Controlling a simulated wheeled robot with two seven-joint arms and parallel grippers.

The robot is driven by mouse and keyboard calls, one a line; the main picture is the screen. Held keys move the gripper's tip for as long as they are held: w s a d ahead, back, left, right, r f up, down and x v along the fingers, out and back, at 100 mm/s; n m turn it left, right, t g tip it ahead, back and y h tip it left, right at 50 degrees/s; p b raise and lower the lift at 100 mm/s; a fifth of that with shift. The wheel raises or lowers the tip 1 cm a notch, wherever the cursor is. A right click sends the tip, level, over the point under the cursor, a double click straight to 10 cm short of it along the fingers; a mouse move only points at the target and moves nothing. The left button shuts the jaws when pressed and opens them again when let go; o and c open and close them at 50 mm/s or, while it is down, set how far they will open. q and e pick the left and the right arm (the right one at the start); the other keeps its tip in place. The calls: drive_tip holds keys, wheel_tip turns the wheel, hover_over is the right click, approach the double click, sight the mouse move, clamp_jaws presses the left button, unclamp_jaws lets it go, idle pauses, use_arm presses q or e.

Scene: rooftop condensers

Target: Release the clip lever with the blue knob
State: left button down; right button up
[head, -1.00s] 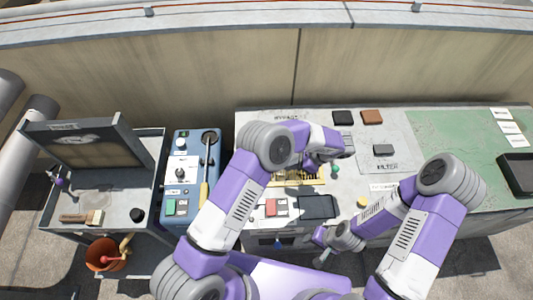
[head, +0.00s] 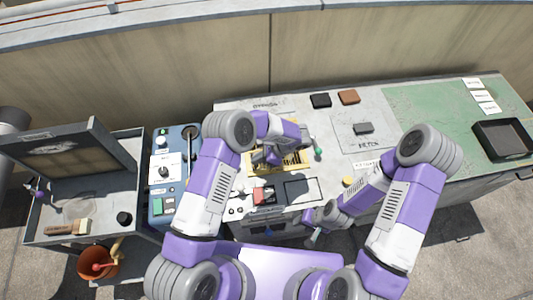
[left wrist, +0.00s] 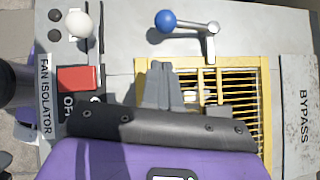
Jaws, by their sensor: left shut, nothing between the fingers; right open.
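In the left wrist view the blue knob (left wrist: 167,20) sits on the end of a short metal lever (left wrist: 196,25), beside a yellow-framed grille (left wrist: 258,62). The grille also shows in the head view (head: 292,161), where my left arm seems to hide the blue knob. My left gripper (head: 268,157) is over the grille's left part. Its fingers (left wrist: 160,70) are shut and empty, apart from the knob and below it in the wrist view. My right gripper (head: 313,238) is open at the bench's front edge, away from the lever.
A white ball knob (left wrist: 78,24) and a red switch (left wrist: 77,78) marked as fan isolator lie near the lever. A green knob (head: 318,150) stands right of the grille. A blue control box (head: 165,200) stands left. The green bench top (head: 430,120) has free room.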

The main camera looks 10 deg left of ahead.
use_arm(q)
drive_tip(key=a, duration=0.1)
drive_tip(key=a+f, duration=0.1)
drive_tip(key=a, duration=0.2)
drive_tip(key=shift+s+a+f, duration=0.2)
drive_tip(key=shift+a+f, duration=0.1)
use_arm(e)
drive_tip(key=shift+r, duration=0.2)
use_arm(q)
drive_tip(key=shift+s+m+t, duration=0.1)
drive_tip(key=shift+m+t, duration=0.2)
use_arm(e)
drive_tip(key=shift+a+f, duration=0.1)
drive_tip(key=shift+f, duration=0.05)
use_arm(q)
drive_tip(key=shift+s+a, duration=0.15)
drive_tip(key=shift+a, duration=0.05)
use_arm(e)
drive_tip(key=shift+a+f, duration=0.1)
drive_tip(key=shift+a, duration=0.1)
